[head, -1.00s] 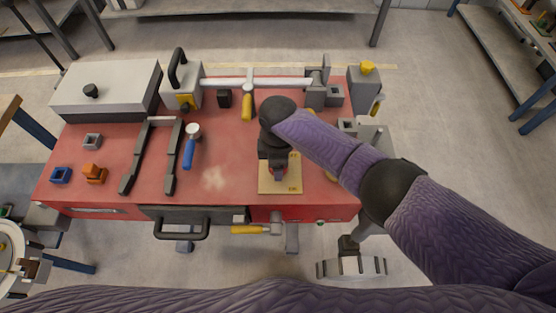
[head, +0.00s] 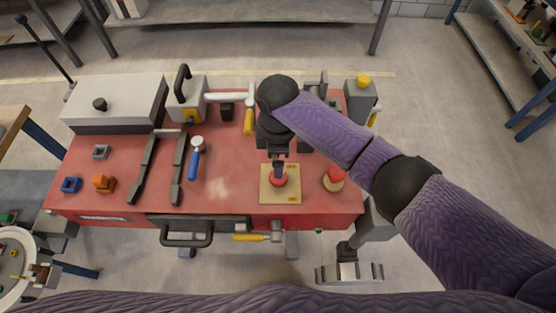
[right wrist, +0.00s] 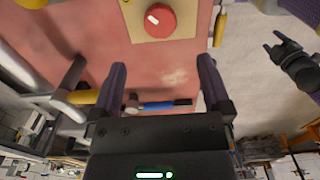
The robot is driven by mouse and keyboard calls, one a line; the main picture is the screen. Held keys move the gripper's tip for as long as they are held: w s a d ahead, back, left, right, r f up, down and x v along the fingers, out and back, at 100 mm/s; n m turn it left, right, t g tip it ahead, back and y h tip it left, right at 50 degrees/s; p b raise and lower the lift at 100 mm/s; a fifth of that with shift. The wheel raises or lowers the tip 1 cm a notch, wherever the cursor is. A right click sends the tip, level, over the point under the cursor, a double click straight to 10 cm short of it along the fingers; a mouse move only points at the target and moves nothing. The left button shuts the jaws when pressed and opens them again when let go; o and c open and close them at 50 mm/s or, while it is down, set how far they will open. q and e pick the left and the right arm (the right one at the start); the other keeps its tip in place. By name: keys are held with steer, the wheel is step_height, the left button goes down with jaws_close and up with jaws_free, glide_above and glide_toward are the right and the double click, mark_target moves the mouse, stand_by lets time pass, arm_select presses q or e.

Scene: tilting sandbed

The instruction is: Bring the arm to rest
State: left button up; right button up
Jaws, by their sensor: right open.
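My right gripper (head: 279,168) hangs over the tan plate with a round red knob (head: 278,181) on the red table. In the right wrist view the gripper (right wrist: 162,65) is open, its two fingers apart with nothing between them. There the red knob (right wrist: 160,20) with a white mark lies beyond the fingertips; whether the gripper touches it I cannot tell. My left arm does not show in the head view. A dark two-pronged part (right wrist: 285,52) at the right of the wrist view looks like my left gripper; its jaws are too small to judge.
A red-topped button (head: 334,179) stands right of the plate. A blue-handled tool (head: 195,160), dark rails (head: 143,172) and a grey box (head: 115,103) lie to the left. A black handle (head: 186,238) and a yellow-handled hammer (head: 250,238) are at the front edge.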

steer(key=shift+r, duration=0.45)
